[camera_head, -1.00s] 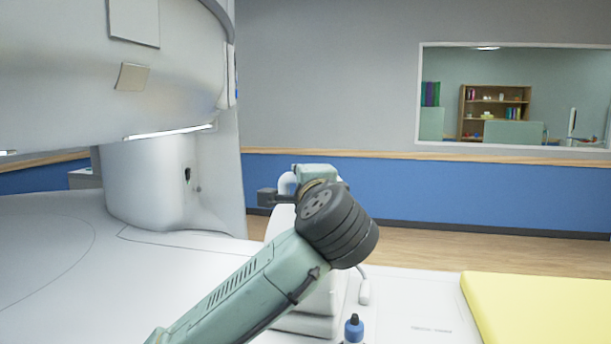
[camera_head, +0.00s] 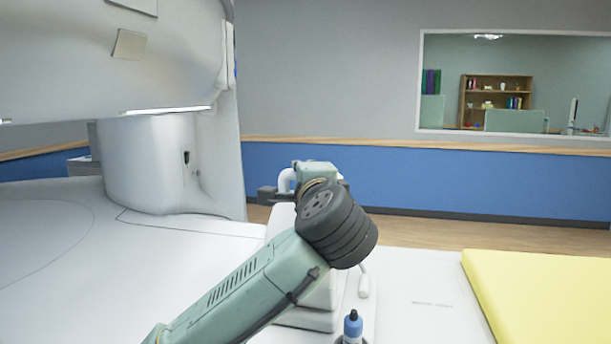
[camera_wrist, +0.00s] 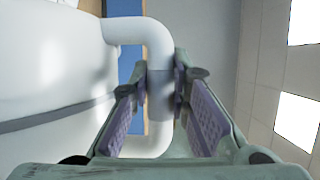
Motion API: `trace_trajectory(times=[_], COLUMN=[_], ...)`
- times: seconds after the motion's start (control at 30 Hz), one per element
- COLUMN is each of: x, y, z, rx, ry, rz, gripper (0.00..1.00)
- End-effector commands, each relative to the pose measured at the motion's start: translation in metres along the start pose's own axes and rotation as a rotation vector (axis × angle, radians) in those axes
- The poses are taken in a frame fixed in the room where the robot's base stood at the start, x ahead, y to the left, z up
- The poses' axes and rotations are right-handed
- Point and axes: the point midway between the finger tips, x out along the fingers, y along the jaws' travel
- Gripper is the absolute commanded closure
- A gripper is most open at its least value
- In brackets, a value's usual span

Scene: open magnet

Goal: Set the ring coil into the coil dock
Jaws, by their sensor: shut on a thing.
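My gripper (camera_wrist: 161,76) is shut around the straight part of a white bent tube (camera_wrist: 156,36) in the wrist view. The tube bends at both ends and runs towards a large white body at left. The same tube shows as a small white curve (camera_head: 285,180) beside my wrist in the head view. I cannot tell for sure that it belongs to the ring coil. In the head view my gripper (camera_head: 268,195) is small and partly hidden by my own wrist. I cannot make out the coil dock; my arm covers part of the white stand (camera_head: 281,222) there.
The white magnet (camera_head: 150,170) fills the left, its upper part overhanging the flat white surface (camera_head: 60,270). A blue-capped bottle (camera_head: 353,325) and a pale cable end (camera_head: 363,285) are close to my forearm. A yellow pad (camera_head: 545,295) lies at right.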

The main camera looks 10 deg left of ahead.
Motion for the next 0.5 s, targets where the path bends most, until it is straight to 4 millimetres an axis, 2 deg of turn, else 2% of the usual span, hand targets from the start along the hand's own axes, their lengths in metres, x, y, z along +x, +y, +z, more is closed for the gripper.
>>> trace_trajectory(times=[0.5], x=[-0.0085], y=[-0.001], z=[0.0034], rx=[-0.003], ry=[0.0], rz=[-0.002], gripper=[1.0])
